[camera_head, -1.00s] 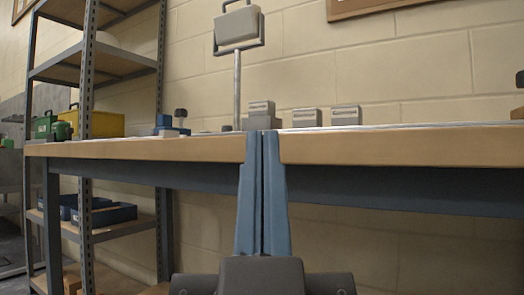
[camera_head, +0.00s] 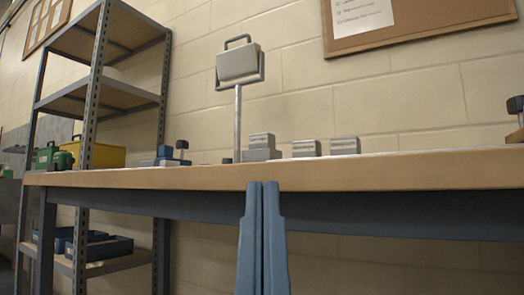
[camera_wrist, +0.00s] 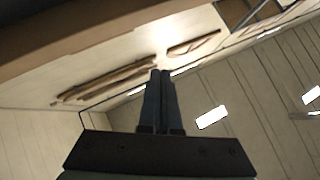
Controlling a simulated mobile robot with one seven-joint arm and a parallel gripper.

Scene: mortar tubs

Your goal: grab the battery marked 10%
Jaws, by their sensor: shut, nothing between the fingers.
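Three small grey blocks, which may be the batteries, sit on the workbench (camera_head: 400,172). The left block (camera_head: 262,140) rests on a wider grey piece, the middle block (camera_head: 306,148) is beside it, and the right block (camera_head: 345,146) is further right. Their markings are too small to read, so I cannot tell which is 10%. My gripper (camera_head: 263,184) is shut and empty, its blue fingers pointing up in front of the bench's front edge, below the blocks. In the wrist view my gripper (camera_wrist: 161,72) is also shut, with no block in sight.
A lamp-like grey panel on a post (camera_head: 238,110) stands behind the bench's edge, left of the blocks. Blue parts (camera_head: 170,156) lie further left. A dark-knobbed item (camera_head: 516,120) is at far right.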

